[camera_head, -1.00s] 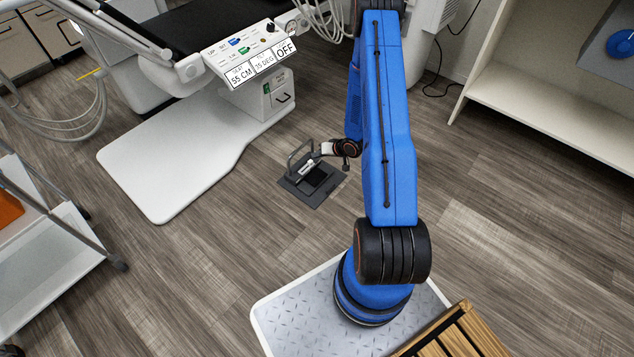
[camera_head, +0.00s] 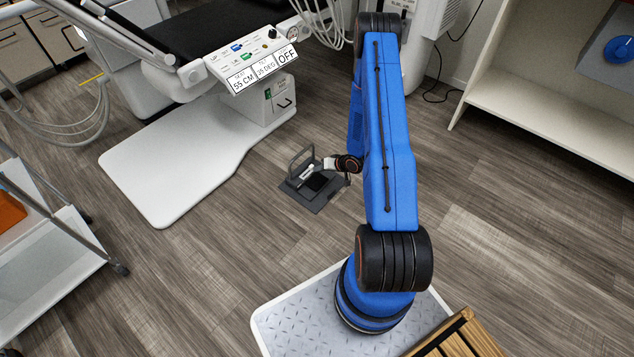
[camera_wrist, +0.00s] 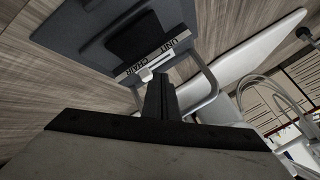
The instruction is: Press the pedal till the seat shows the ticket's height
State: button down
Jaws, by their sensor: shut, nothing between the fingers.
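The foot pedal (camera_head: 318,184) is a dark plate with a black pad and a grey wire hoop, on the floor beside the chair's white base. In the wrist view the black pad (camera_wrist: 137,35) is at the top, beside a strip lettered UNIT and CHAIR with a small pale knob (camera_wrist: 145,75). My gripper (camera_wrist: 160,82) is shut and empty, its fingertips close to the knob and hoop; contact cannot be told. In the head view its wrist is at the pedal's upper right. The chair's display (camera_head: 262,70) reads 55 CM, a DEG value that looks like 35, and OFF. No ticket is recognisable.
The chair's white base plate (camera_head: 165,178) lies left of the pedal. A white trolley (camera_head: 50,262) stands at the left. A pale shelf unit (camera_head: 545,115) is at the right.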

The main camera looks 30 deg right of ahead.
aim_at(319, 182)
jog(key=shift+f, duration=2.8)
jog(key=shift+f, duration=0.75)
dwell(0.6)
jog(key=shift+r, duration=0.8)
jog(key=shift+r, duration=0.15)
jog(key=shift+r, duration=2.35)
jog(key=s+f+v, duration=0.2)
jog(key=v, duration=1.2)
jog(key=shift+s, duration=0.6)
